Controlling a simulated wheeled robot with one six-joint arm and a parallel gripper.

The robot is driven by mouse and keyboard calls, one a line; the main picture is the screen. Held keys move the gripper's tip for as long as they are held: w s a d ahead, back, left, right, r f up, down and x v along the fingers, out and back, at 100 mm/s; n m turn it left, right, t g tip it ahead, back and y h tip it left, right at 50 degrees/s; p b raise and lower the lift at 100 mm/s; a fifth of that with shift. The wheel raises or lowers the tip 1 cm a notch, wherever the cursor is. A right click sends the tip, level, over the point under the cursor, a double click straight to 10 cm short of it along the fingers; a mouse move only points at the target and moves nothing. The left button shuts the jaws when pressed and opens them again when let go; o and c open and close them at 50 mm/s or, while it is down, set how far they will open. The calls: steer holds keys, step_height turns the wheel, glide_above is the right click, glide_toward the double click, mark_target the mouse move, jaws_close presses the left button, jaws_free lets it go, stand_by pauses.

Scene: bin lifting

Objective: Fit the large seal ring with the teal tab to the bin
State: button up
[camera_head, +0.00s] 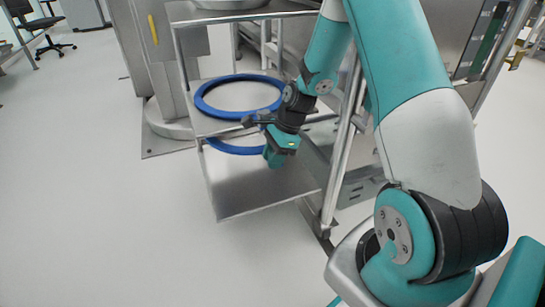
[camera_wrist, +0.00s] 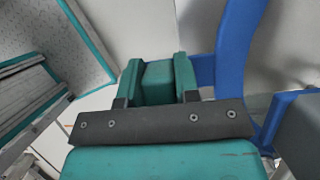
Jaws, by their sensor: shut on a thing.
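Two blue rings show on the metal rack in the head view. The upper ring (camera_head: 199,103) lies on the upper shelf, and the lower ring (camera_head: 225,149) is partly hidden beneath that shelf. My gripper (camera_head: 272,158) points down at the right end of the lower ring. In the wrist view, its teal fingers (camera_wrist: 157,82) are shut on a teal tab (camera_wrist: 158,85). A blue ring band (camera_wrist: 234,45) joins the tab on the right. It appears to be the lower ring. I cannot make out a bin for certain.
The lower shelf (camera_head: 250,195) is bare toward the front. A rack post (camera_head: 343,150) stands close right of my gripper. A round metal rim (camera_head: 230,4) shows on the rack top. A steel column (camera_head: 165,60) stands behind left. The floor at left is clear.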

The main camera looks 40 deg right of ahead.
mark_target(270, 152)
steer(key=shift+r+p, duration=1.8)
steer(key=shift+p, duration=0.2)
